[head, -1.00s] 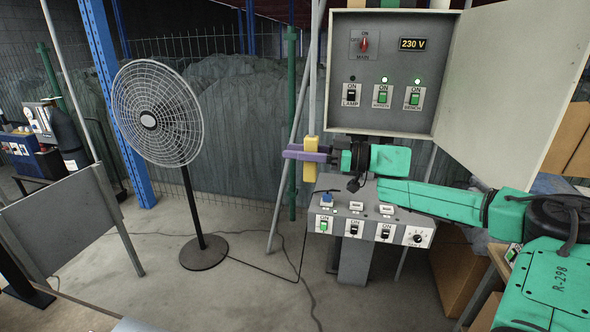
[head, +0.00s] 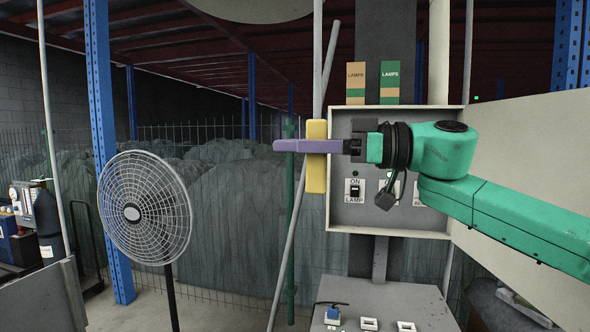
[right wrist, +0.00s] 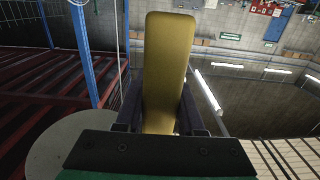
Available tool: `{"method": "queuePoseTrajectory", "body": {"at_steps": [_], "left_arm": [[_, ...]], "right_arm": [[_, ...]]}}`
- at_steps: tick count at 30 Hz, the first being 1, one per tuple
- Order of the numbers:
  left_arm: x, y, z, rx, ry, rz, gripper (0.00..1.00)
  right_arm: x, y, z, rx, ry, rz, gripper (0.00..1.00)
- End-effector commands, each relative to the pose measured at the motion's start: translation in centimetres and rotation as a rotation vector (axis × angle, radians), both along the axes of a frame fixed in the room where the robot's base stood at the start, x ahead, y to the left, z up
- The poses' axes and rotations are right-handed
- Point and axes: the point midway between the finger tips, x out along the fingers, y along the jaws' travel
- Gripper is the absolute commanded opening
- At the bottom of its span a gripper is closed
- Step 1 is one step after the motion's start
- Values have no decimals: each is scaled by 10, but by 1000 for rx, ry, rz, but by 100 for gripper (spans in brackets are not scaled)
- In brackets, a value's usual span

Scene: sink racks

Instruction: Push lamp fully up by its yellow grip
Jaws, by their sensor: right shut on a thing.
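The yellow grip (head: 316,178) is an upright block on a thin grey pole (head: 317,60) in the head view. My right gripper (head: 308,146) has its purple fingers closed around the grip, across its upper half. In the right wrist view the yellow grip (right wrist: 165,75) stands between the two dark fingers. A round pale disc, apparently the lamp (head: 250,8), is cut off by the top edge of the head view. A similar pale disc also shows in the right wrist view (right wrist: 75,145). My left gripper is not in view.
The open electrical cabinet (head: 345,215) is behind my right gripper, its door (head: 530,170) swung out right. A fan (head: 145,208) stands at left. A switch console (head: 350,290) is below. Two "LAMPS" signs (head: 390,82) stand above the cabinet. A slanted pole (head: 290,230) passes near the grip.

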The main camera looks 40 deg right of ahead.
Motion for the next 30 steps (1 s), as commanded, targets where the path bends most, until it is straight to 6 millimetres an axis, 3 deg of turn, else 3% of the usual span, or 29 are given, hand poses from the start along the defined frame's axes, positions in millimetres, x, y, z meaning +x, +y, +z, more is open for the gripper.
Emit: {"method": "queuePoseTrajectory", "body": {"at_steps": [1,3,9,26,27,29,30], "left_arm": [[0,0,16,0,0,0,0],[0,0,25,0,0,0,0],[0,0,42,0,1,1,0],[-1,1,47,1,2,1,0],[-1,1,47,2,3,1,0],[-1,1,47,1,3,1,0],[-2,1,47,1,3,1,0]], "right_arm": [[-2,-1,21,2,-4,-6,0],[-5,0,34,2,-4,-6,0],[-8,1,58,3,-2,-5,0],[-11,0,70,8,-9,-7,0],[-11,0,70,8,-9,-7,49],[-10,0,69,6,-9,-7,68],[-10,0,69,6,-7,-6,68]]}}
